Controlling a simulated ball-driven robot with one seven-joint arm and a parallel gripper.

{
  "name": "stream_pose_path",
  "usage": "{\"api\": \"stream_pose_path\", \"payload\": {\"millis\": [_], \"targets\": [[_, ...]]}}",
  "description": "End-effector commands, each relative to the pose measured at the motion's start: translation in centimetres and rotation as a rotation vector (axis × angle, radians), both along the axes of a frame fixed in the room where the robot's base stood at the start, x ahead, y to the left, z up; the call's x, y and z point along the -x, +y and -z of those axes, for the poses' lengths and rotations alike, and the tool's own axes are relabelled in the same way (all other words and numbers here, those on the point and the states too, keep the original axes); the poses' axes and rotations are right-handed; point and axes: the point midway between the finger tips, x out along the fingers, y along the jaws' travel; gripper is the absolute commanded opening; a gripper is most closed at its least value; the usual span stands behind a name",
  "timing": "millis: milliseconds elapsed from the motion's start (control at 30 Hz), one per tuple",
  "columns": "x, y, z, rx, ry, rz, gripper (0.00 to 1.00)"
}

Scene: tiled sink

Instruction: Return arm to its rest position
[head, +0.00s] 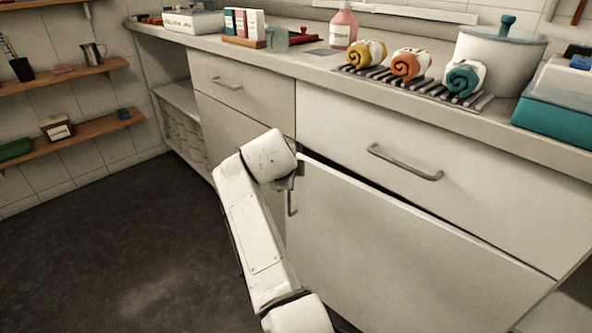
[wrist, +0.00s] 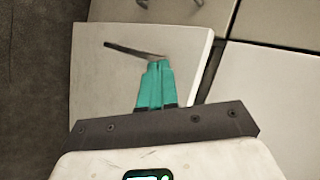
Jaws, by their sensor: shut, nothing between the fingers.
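My white arm (head: 255,230) reaches up from the bottom of the head view, in front of the cabinets. My gripper (wrist: 156,66) shows in the wrist view. Its two teal fingers are together, with nothing seen between them. In the head view the gripper is hidden behind the arm's end. In the wrist view the fingers lie over a pale cabinet door (wrist: 105,90), just below its dark bar handle (wrist: 128,49). I cannot tell whether they touch it. The cabinet door (head: 400,250) stands slightly ajar, with a dark gap along its top edge.
The counter (head: 300,68) holds rolled towels (head: 408,64) on a slatted rack, a white pot (head: 495,58), a teal-based box (head: 560,105) and a pink bottle (head: 343,28). A shut drawer (head: 450,195) is above the door. Wall shelves (head: 85,135) stand left. The dark floor (head: 110,240) is clear.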

Motion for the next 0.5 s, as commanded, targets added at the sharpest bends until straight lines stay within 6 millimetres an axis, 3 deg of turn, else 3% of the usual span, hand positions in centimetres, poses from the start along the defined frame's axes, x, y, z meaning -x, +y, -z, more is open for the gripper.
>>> {"api": "stream_pose_path", "payload": {"millis": [300,500], "targets": [[2.6,2.3,-3.5,0.001,0.001,0.001,0.0],[3.4,2.3,-3.6,0.012,0.008,-0.002,0.0]]}}
